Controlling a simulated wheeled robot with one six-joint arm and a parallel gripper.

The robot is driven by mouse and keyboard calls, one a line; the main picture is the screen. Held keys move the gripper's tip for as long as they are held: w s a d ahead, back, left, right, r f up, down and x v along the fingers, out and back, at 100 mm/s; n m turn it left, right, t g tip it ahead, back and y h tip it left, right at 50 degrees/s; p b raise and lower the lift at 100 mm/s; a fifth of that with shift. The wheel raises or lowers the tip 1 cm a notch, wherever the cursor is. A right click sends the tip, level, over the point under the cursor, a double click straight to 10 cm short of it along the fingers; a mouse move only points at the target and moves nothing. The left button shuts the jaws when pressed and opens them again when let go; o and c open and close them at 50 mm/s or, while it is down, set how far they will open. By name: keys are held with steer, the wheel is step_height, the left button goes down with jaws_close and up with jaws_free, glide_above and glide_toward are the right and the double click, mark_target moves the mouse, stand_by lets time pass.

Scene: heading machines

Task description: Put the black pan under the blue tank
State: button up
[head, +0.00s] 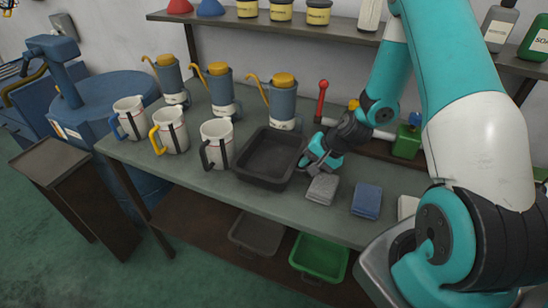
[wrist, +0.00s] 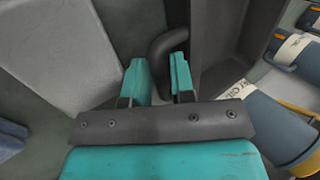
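The black pan (head: 268,160) is a rectangular open tray lying flat on the workbench, and looks empty. Part of its dark wall shows in the wrist view (wrist: 212,45). The blue tank (head: 112,95) is a large round drum on the floor at the left, beyond the bench end. My gripper (head: 308,163) is at the pan's right side. In the wrist view its teal fingers (wrist: 160,78) stand apart, with the pan's black loop handle (wrist: 164,45) at and between their tips. A gap shows between the fingers; firm contact with the handle is not visible.
A dark stand (head: 55,160) is in front of the tank. White jugs (head: 217,143) and blue oil cans (head: 222,90) stand left of and behind the pan. Folded cloths (head: 366,199) lie to the right. A dark tray (head: 257,233) and green tray (head: 319,257) are below.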

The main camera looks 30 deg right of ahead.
steer(key=shift+w+f, duration=0.1)
steer(key=shift+f, duration=0.15)
jaws_close()
steer(key=shift+r, duration=0.15)
